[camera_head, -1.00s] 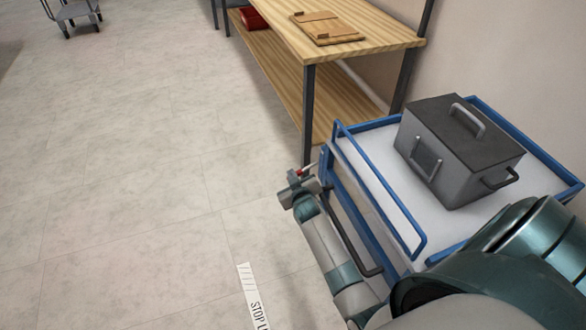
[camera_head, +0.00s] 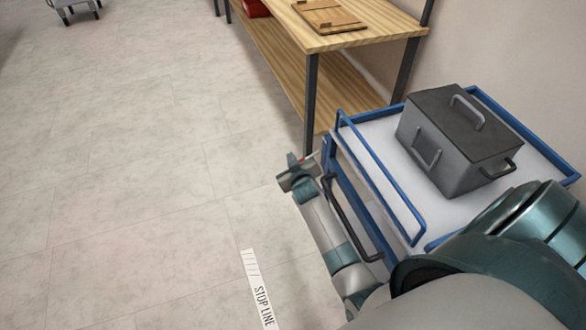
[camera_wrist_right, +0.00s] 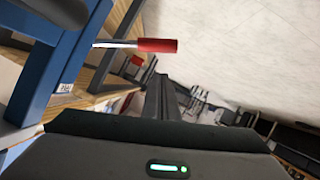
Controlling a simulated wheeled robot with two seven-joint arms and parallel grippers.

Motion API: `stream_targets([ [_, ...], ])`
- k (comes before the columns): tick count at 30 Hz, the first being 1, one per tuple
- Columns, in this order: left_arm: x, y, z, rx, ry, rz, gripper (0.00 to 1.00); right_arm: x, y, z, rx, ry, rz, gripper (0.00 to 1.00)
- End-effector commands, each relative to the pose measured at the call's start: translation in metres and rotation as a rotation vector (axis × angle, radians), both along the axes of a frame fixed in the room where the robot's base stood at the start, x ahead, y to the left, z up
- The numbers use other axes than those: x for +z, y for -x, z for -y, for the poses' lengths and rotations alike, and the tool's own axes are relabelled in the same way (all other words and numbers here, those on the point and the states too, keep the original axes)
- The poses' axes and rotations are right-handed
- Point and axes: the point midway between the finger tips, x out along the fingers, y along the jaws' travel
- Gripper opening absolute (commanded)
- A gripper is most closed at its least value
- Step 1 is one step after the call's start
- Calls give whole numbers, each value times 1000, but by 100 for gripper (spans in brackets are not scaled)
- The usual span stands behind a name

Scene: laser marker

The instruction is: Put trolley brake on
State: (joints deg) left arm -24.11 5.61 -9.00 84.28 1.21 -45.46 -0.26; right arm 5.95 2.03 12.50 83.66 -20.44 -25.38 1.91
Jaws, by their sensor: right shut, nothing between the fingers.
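The trolley (camera_head: 378,165) has a blue frame and a white top, and stands at the right in the head view. Its brake lever, a metal rod with a red grip (camera_wrist_right: 157,45), sticks out from a blue post (camera_wrist_right: 55,65) in the right wrist view. In the head view only a small bit of red shows beside the gripper. My right gripper (camera_head: 290,172) is shut and empty, just left of the trolley's near-left corner post. In the wrist view its dark fingers (camera_wrist_right: 165,103) appear apart from the red grip. My left gripper is not in view.
A grey lidded box (camera_head: 455,145) sits on the trolley. A black push handle (camera_head: 347,220) is close beside my right forearm. A wooden workbench (camera_head: 365,25) stands behind the trolley. The floor to the left is clear, with a stop-line strip (camera_head: 256,285).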

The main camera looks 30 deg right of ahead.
Motion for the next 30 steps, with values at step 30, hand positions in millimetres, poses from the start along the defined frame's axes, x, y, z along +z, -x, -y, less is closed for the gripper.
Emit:
stream_targets([
  [30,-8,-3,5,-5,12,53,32,49,80,-38,1,1,1,0],
])
